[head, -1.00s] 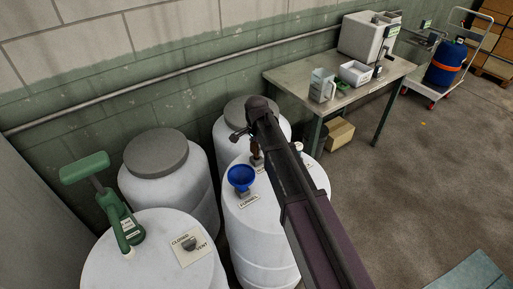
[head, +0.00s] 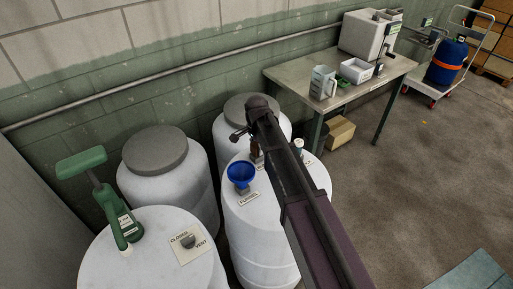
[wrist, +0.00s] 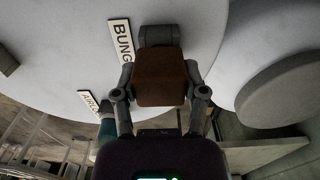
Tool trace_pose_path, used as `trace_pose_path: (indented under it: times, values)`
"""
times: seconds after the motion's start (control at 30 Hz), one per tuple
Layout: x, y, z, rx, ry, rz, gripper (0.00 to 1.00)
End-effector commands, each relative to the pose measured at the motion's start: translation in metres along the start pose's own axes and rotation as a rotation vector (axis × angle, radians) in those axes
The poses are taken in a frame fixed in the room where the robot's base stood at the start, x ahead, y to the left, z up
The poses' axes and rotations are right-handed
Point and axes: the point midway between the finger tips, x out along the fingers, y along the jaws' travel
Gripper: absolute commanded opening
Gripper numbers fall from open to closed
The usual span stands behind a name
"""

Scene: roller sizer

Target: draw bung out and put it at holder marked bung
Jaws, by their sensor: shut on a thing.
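My gripper (wrist: 160,78) is shut on the brown bung (wrist: 160,88), with one finger on each side. A grey block-like holder (wrist: 159,36) shows just beyond the bung, beside the white plate marked BUNG (wrist: 122,41). I cannot tell whether the bung touches the holder or is held just above it. My arm hides most of the gripper there.
A second plate, partly readable as AIRLOCK (wrist: 88,103), lies near the bung plate. The front drum carries a green-handled pump (head: 118,214) and a CLOSED/VENT knob (head: 188,241). Grey-lidded drums (head: 155,150) stand behind. A bench (head: 337,90) stands at the back right; open floor lies right.

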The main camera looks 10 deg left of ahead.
Motion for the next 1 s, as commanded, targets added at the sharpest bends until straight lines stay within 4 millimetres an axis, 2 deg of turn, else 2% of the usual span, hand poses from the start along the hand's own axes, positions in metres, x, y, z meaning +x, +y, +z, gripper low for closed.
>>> trace_pose_path:
  times: [0.57, 0.6, 0.7, 0.73, 1.0]
  values:
    - [0.011, 0.0, 0.0, 0.0, 0.0, 0.0, 0.09]
    - [0.0105, 0.0, 0.0, 0.0, 0.0, 0.0, 0.62]
    - [0.0101, 0.0, 0.0, 0.0, 0.0, 0.0, 0.91]
    - [0.0101, 0.0, 0.0, 0.0, 0.0, 0.0, 0.96]
    - [0.0101, 0.0, 0.0, 0.0, 0.0, 0.0, 0.96]
